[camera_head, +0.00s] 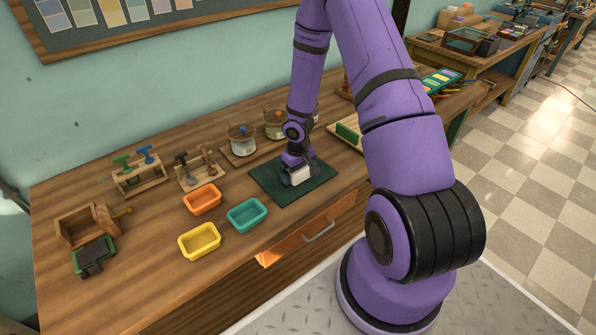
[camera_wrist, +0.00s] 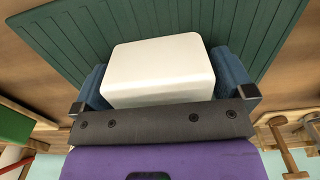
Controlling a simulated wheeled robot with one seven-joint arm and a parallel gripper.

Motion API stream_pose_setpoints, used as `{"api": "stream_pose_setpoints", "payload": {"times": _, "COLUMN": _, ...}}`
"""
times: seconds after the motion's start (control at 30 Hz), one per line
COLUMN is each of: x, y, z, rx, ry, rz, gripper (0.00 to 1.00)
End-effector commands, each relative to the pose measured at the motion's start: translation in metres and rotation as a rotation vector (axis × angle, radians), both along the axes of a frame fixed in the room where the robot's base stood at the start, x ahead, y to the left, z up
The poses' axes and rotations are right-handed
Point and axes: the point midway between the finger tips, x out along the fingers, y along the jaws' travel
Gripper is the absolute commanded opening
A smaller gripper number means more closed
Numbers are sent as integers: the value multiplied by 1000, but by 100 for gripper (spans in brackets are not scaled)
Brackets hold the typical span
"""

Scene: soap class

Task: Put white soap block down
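The white soap block (camera_wrist: 158,68) is between the two blue-grey fingers of my gripper (camera_wrist: 165,85) in the wrist view, with a finger close against each side. In the head view the white soap block (camera_head: 299,175) shows at the end of my gripper (camera_head: 297,178), over the dark green ribbed mat (camera_head: 262,180). The mat also fills the upper part of the wrist view (camera_wrist: 270,30). I cannot tell whether the block touches the mat or is slightly above it.
An orange tray (camera_head: 202,200), a teal tray (camera_head: 247,214) and a yellow tray (camera_head: 199,241) stand left of the mat. Two glass jars (camera_head: 242,140) (camera_head: 275,124) stand behind it. Wooden stamp racks (camera_head: 140,176) are at the left. An orange drawer (camera_head: 310,232) is at the front.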

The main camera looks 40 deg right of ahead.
Motion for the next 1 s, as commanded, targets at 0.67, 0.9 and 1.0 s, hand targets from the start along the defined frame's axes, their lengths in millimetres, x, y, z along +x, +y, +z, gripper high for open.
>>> {"api": "stream_pose_setpoints", "payload": {"times": 0.67, "x": 0, "y": -2, "z": 67, "rx": -1, "ry": -3, "rz": -3, "gripper": 100}}
{"api": "stream_pose_setpoints", "payload": {"times": 0.9, "x": 0, "y": -1, "z": 106, "rx": -1, "ry": -4, "rz": -1, "gripper": 100}}
{"api": "stream_pose_setpoints", "payload": {"times": 1.0, "x": 0, "y": -1, "z": 116, "rx": -1, "ry": -2, "rz": -1, "gripper": 100}}
